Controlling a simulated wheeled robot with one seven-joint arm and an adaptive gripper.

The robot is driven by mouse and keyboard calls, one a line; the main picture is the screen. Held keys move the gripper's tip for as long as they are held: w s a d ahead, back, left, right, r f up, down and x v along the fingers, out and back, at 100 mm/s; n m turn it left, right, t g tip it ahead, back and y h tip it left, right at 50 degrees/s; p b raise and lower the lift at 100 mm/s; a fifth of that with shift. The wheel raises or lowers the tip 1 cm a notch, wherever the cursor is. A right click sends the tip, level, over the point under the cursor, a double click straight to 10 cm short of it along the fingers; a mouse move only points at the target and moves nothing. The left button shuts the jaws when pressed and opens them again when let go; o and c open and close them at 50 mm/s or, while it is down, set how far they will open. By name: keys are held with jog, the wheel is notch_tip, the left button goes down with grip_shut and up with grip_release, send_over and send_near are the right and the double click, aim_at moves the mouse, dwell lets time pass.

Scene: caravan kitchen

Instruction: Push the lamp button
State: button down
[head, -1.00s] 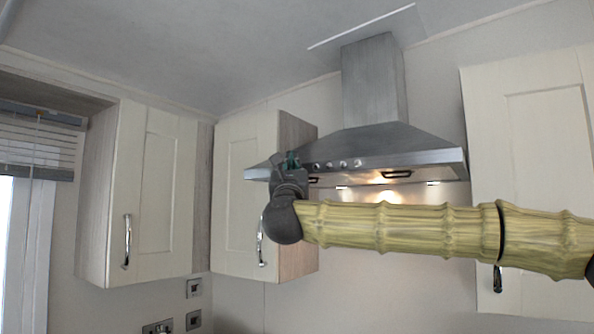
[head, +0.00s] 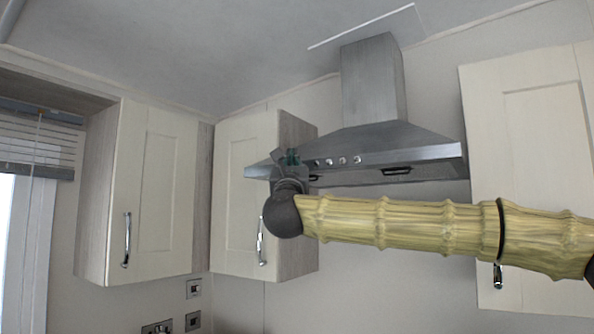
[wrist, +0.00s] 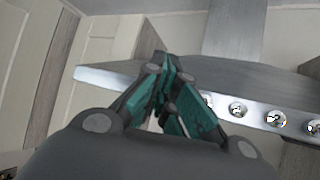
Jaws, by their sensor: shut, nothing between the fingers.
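The range hood (head: 420,147) is grey metal with a row of round silver buttons (head: 342,160) on its front edge. The row also shows in the wrist view (wrist: 238,109), right of my fingers. I cannot tell which one is the lamp button. My gripper (head: 291,157) is shut and empty at the hood's front edge, just left of the visible buttons. In the wrist view its green-and-grey fingers (wrist: 165,72) meet in front of the hood; whether they touch it is unclear. They may hide part of the row. The hood lamp (head: 396,171) underneath is dark.
A cream wall cabinet (head: 240,195) stands close behind and left of my gripper. Another cabinet (head: 530,190) is right of the hood. My arm crosses below the hood. The wall beneath the hood is clear.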

jog(key=shift+s, duration=0.1)
jog(key=shift+a, duration=0.1)
jog(key=shift+s+a+b, duration=0.9)
jog(key=shift+s+b, duration=0.2)
jog(key=shift+s, duration=0.1)
jog(key=shift+s+a+b, duration=0.85)
jog(key=shift+s+b, duration=0.25)
jog(key=shift+s, duration=0.1)
